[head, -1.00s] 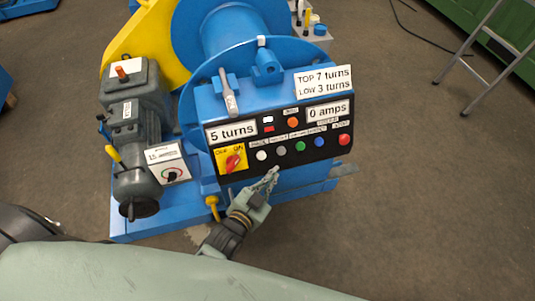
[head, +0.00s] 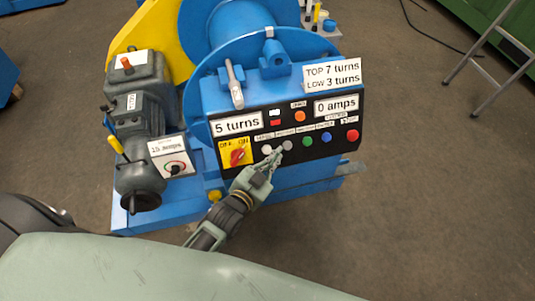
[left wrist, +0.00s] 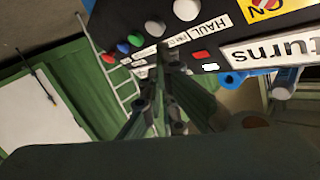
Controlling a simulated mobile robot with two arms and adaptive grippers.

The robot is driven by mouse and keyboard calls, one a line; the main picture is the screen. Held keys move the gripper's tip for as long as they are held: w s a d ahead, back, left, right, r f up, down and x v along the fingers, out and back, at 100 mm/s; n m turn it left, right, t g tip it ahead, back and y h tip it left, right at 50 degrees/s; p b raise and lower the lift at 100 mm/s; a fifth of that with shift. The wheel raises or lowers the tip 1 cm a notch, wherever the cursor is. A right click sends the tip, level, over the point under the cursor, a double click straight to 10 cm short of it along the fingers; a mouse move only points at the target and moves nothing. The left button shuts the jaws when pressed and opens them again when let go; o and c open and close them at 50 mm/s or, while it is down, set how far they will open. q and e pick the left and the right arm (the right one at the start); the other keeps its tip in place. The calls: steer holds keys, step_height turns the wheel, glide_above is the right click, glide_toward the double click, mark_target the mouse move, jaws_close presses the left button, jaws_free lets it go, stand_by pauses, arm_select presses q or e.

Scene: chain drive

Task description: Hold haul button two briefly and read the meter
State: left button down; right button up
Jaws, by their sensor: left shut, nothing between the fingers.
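The black control panel (head: 250,163) on the blue winch has a row of round buttons: a white one (head: 266,150), a grey-white one (head: 287,145), then green, blue and red. My left gripper (head: 274,155) is shut and empty, its tips at the first two buttons. In the left wrist view the fingertips (left wrist: 172,57) are near the second pale button (left wrist: 155,27) and its small label; a HAUL label (left wrist: 208,28) is by the first. I cannot tell whether the tips touch a button. The meter (head: 336,106) reads 0 amps. My right gripper is out of view.
A sign (head: 237,124) reads 5 turns; another (head: 332,74) reads TOP 7 turns, LOW 3 turns. A red rotary switch (head: 238,157) on yellow sits left of the buttons. A grey motor (head: 135,150) stands left. A ladder (head: 492,60) stands right on open floor.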

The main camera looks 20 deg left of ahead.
mark_target(270, 151)
arm_select(q)
steer(key=shift+w+a+f+b, duration=0.35)
steer(key=shift+w+a+f, duration=0.15)
steer(key=shift+w, duration=0.25)
steer(key=shift+w+a+f+b, duration=0.4)
steer(key=shift+w+a, duration=0.1)
steer(key=shift+w, duration=0.25)
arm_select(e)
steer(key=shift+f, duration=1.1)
arm_select(q)
steer(key=shift+w+a+f, duration=0.15)
steer(key=shift+w+a, duration=0.05)
steer(key=shift+w, duration=0.1)
steer(key=shift+w+a+f, duration=0.25)
steer(key=shift+w+a, duration=0.05)
steer(key=shift+w, duration=0.1)
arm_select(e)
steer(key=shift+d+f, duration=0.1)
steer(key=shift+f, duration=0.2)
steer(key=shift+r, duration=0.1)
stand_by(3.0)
arm_select(q)
steer(key=shift+s+d+r+p, duration=0.45)
steer(key=shift+s+d+p, duration=0.1)
steer(key=shift+s, duration=0.2)
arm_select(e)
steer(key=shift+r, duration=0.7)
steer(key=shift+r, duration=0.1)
